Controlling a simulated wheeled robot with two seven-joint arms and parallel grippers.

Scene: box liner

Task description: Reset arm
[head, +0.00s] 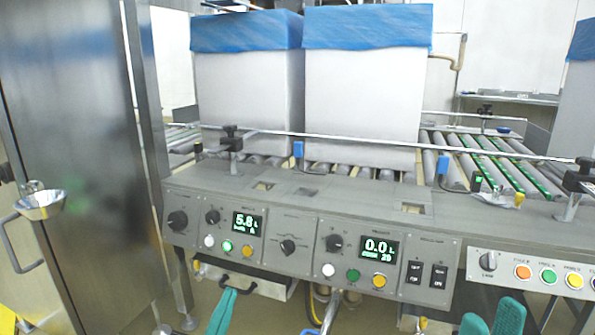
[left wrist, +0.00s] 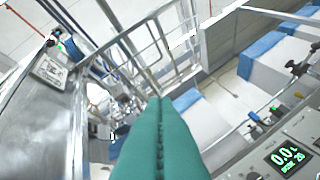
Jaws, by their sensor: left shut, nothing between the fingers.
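My left gripper (head: 223,308) shows at the bottom of the head view, below and in front of the control panel (head: 300,242). Its teal fingers are together, with nothing between them. In the left wrist view the same gripper (left wrist: 158,104) shows its two fingers meeting along a seam. My right gripper (head: 493,322) is at the bottom right of the head view, below the button strip. Its two teal fingertips stand apart with a narrow gap, and no held object shows. The rest of both arms is out of the head view.
Two white boxes (head: 247,98) (head: 362,98) with blue liners stand on the roller conveyor (head: 480,160) behind the panel. A steel cabinet (head: 75,150) with a small metal bowl (head: 40,204) is at the left. A button strip (head: 530,275) is at the right.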

